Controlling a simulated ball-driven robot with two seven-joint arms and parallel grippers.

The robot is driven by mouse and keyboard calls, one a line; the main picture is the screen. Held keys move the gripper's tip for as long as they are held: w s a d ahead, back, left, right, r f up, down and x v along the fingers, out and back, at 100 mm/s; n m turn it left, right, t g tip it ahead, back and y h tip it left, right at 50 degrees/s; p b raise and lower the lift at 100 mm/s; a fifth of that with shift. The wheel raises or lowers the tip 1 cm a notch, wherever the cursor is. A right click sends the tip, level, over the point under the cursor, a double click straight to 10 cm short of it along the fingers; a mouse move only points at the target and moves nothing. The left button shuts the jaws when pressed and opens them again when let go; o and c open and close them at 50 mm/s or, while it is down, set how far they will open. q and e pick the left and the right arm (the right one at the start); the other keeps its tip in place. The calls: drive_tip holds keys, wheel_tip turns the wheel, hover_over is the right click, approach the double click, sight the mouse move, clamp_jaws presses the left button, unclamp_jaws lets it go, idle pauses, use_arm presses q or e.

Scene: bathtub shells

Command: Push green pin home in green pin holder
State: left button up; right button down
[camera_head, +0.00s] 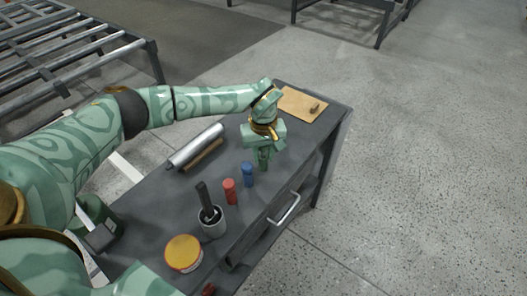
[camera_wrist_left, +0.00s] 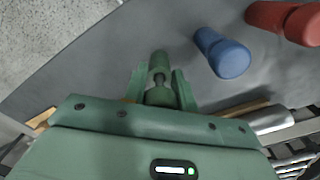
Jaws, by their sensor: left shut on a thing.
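My left gripper (camera_head: 263,162) is lowered over the dark workbench and points down beside the blue pin and holder. In the left wrist view my left gripper (camera_wrist_left: 160,78) is shut on the green pin (camera_wrist_left: 159,62), which stands between the two fingers. A wider green part shows closer to the palm. I cannot tell where the green pin ends and the green holder begins, or how deep the pin sits. In the head view the fingers mostly hide the green piece.
A blue pin and holder (camera_head: 248,174) and a red one (camera_head: 229,190) stand in a row toward the front. A grey cup (camera_head: 212,224) with a black-handled tool, a yellow-lidded tin (camera_head: 184,252), a metal roller (camera_head: 197,146) and a tan board (camera_head: 301,104) are also on the bench (camera_head: 150,208).

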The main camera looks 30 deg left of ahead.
use_arm(q)
drive_tip(key=shift+f+b, duration=0.6)
drive_tip(key=shift+f, duration=0.7)
use_arm(e)
drive_tip(key=shift+s+f, duration=0.25)
drive_tip(key=shift+f, duration=0.35)
use_arm(q)
drive_tip(key=o, duration=1)
drive_tip(key=shift+o, duration=0.2)
drive_tip(key=shift+r, duration=0.15)
use_arm(e)
drive_tip(key=shift+r, duration=0.1)
use_arm(q)
wheel_tip(320, 180, up, 16)
drive_tip(key=p, duration=0.5)
use_arm(e)
drive_tip(key=r, duration=0.1)
drive_tip(key=w+r, duration=0.1)
drive_tip(key=r, duration=0.1)
drive_tip(key=w+r, duration=0.1)
drive_tip(key=shift+r, duration=0.25)
drive_tip(key=shift+s, duration=0.1)
